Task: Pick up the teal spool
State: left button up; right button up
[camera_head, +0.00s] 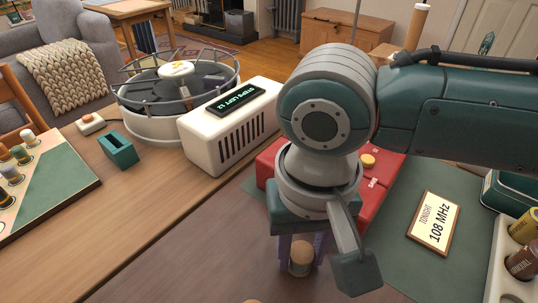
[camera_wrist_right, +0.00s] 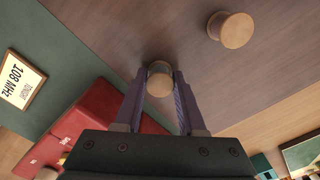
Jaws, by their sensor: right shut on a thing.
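My right gripper (camera_head: 300,248) points down over the brown table. In the right wrist view its two purple fingers (camera_wrist_right: 160,76) are closed on a small spool (camera_wrist_right: 159,84) with a pale wooden end. The spool also shows between the fingertips in the head view (camera_head: 300,261). Its thread is mostly hidden, so I cannot tell whether it is teal, nor whether it touches the table. A second wooden-ended spool (camera_wrist_right: 232,30) stands apart on the table, and only its top edge shows at the bottom of the head view. My left gripper is not in view.
A red box (camera_head: 268,165) and a cream display unit (camera_head: 232,125) stand behind the gripper. A sign card (camera_head: 434,222) lies on the green mat (camera_head: 400,265). A cream rack (camera_head: 498,262) with spools is at right. A pegboard (camera_head: 55,190) is at left.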

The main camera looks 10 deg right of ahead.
grip_shut()
